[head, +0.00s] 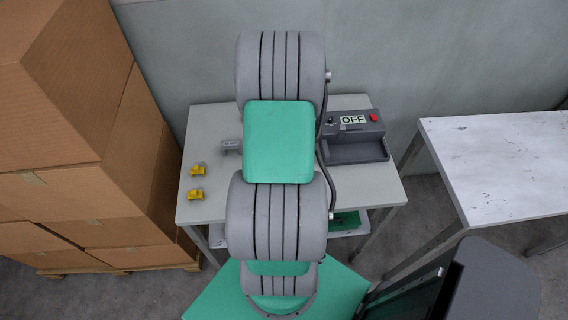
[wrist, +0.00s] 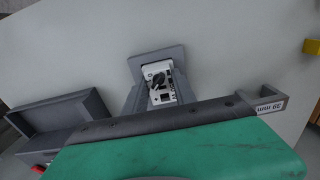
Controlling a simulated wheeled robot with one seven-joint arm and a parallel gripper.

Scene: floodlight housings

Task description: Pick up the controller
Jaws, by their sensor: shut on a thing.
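The controller (wrist: 159,78) is a small white-faced block with a black knob and dark sockets. In the wrist view it sits near the picture's middle, between the grey fingers of my gripper (wrist: 160,90). My gripper is shut on it. A flat grey plate (wrist: 157,56) shows around the controller's far end; I cannot tell whether the controller touches the table. In the head view my arm covers the controller and my gripper.
A grey station (head: 354,136) with an OFF sign, red button and tray stands on the right of the table (head: 205,128). Two yellow parts (head: 197,170) and a grey labelled bracket (head: 231,146) lie on the left. Cardboard boxes (head: 75,140) stand left, another table (head: 495,165) right.

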